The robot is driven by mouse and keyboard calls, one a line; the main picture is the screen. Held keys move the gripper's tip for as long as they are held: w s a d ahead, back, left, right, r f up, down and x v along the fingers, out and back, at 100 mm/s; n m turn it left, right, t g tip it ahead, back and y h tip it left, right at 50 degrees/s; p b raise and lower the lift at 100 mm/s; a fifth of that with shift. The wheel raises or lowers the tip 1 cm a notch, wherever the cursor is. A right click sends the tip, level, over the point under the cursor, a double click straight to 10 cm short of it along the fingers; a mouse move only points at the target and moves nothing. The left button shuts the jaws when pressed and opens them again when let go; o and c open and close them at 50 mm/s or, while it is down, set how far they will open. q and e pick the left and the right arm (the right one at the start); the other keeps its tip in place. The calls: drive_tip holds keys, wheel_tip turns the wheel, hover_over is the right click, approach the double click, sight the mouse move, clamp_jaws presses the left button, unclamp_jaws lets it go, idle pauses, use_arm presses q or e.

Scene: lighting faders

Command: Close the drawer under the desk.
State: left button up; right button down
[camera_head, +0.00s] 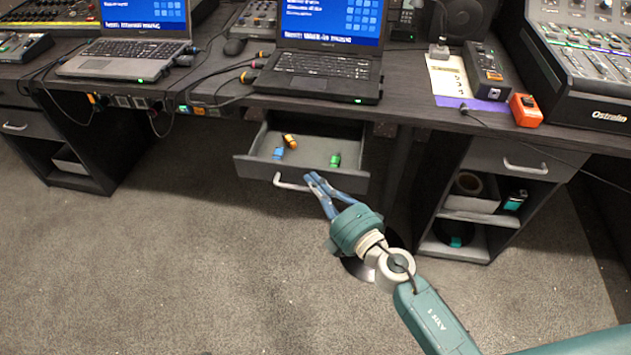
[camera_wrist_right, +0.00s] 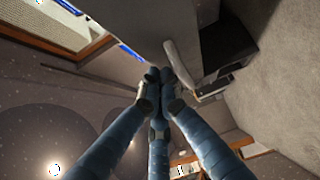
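The drawer (camera_head: 300,174) under the desk (camera_head: 420,100) is pulled open. A blue, a yellow-orange and a green small item lie inside it. Its pale bar handle (camera_head: 289,184) is on the front panel; a pale bar that looks like this handle shows in the wrist view (camera_wrist_right: 183,65). My right gripper (camera_head: 313,178), with blue fingers, is at the drawer front, just right of the handle. In the wrist view its fingertips (camera_wrist_right: 160,78) are drawn together beside the bar, with nothing visible between them. Whether they touch the drawer I cannot tell. My left gripper is not in view.
A mixing console (camera_head: 585,65) and an orange box (camera_head: 525,110) are at the right. A cabinet with a closed drawer (camera_head: 525,158) stands at the right. The carpet (camera_head: 170,260) in front is clear.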

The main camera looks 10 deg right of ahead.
sight(330, 139)
drive_tip(key=shift+w, duration=0.15)
